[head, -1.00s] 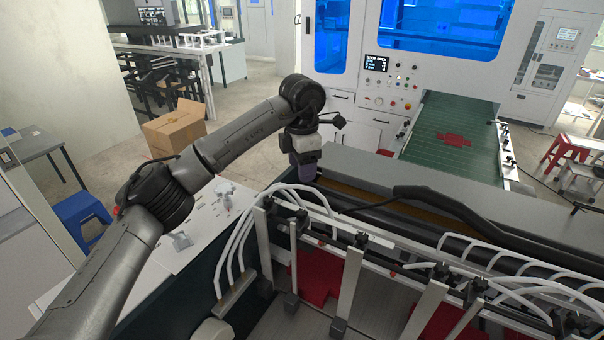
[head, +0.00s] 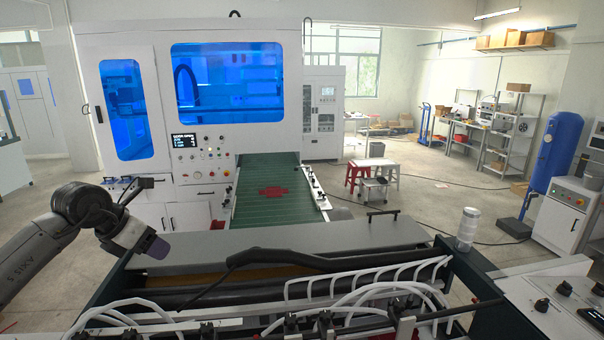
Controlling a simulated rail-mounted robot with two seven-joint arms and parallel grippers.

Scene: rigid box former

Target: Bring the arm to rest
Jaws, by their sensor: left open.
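My left arm comes in from the lower left in the head view, with its dark elbow or wrist joint raised. My left gripper (head: 160,249) is at the end of the pale wrist, near the left end of the grey machine cover. It is open, and I see nothing held in it. Its fingertips are small and partly hidden, and I cannot tell whether they touch the cover. My right gripper is not in view.
A white machine with blue windows (head: 228,80) stands behind, with a red blank (head: 273,193) on its green conveyor (head: 250,213). The grey machine cover (head: 300,240) and white hoses (head: 370,270) fill the front. A white cylinder (head: 467,228) stands at right.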

